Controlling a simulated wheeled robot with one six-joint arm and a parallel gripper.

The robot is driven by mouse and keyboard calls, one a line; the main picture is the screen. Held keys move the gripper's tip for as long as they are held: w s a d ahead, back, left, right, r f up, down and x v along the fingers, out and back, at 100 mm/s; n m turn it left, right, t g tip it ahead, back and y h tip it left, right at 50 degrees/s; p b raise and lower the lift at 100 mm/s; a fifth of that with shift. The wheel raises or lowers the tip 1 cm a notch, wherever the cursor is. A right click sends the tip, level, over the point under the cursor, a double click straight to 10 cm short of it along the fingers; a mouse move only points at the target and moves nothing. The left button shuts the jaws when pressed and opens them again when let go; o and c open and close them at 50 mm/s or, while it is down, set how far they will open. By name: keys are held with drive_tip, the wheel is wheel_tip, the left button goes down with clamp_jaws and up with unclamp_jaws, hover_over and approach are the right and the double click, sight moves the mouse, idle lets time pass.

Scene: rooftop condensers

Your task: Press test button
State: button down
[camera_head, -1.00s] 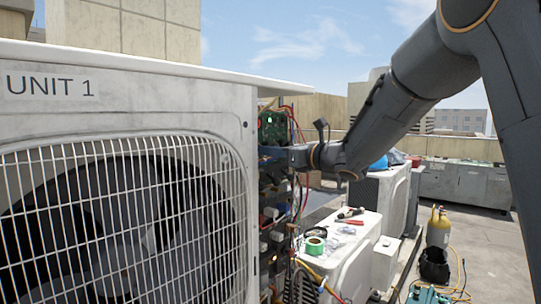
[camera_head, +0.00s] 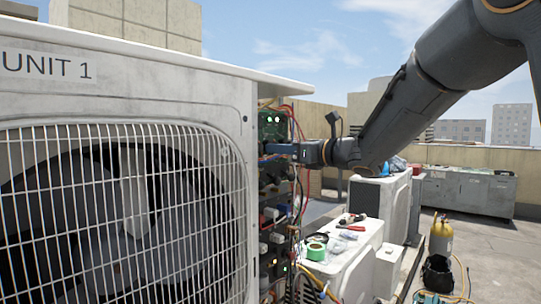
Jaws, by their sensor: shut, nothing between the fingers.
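My gripper (camera_head: 272,149) is at the open side of the condenser marked UNIT 1 (camera_head: 200,97), in front of the exposed electronics. Its finger end is at the lower part of a green circuit board (camera_head: 271,124) with two small white lights near its top. The fingers look closed together and hold nothing. I cannot make out a test button; it is too small or hidden by my gripper. I cannot tell whether the fingertips touch the board.
Loose red and black wires (camera_head: 300,180) hang beside the board. A white casing (camera_head: 345,262) below carries green tape (camera_head: 316,251) and hand tools.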

drive_tip(key=b+v, duration=0.3)
drive_tip(key=v, duration=0.7)
drive_tip(key=shift+f, duration=0.1)
idle(0.3)
drive_tip(key=w+d+f+m+t+h, duration=0.1)
drive_tip(key=w+d+f+m+h, duration=0.1)
drive_tip(key=d+f+m+h, duration=0.6)
drive_tip(key=w+d+f+m+t+h, duration=0.1)
drive_tip(key=d+f+m+t+h, duration=0.15)
drive_tip(key=f+m, duration=1)
drive_tip(key=s+d+f+m+g+h, duration=0.2)
drive_tip(key=s+f+m+g, duration=0.15)
drive_tip(key=f+m, duration=0.3)
drive_tip(key=s+d+f+m+g+h, duration=0.2)
drive_tip(key=s+d+f+m, duration=0.1)
drive_tip(key=s+f+m, duration=0.3)
drive_tip(key=s+a+f+m+g, duration=0.1)
drive_tip(key=s+f+m+g, duration=0.3)
drive_tip(key=s, duration=0.6)
drive_tip(key=s+a+f+m+g, duration=0.1)
drive_tip(key=s+f+m+g, duration=0.3)
drive_tip(key=s+f+m, duration=0.3)
drive_tip(key=s+m, duration=0.2)
drive_tip(key=s, duration=0.2)
drive_tip(key=shift+s+a+g, duration=0.25)
drive_tip(key=shift+g, duration=0.05)
drive_tip(key=shift+d, duration=0.15)
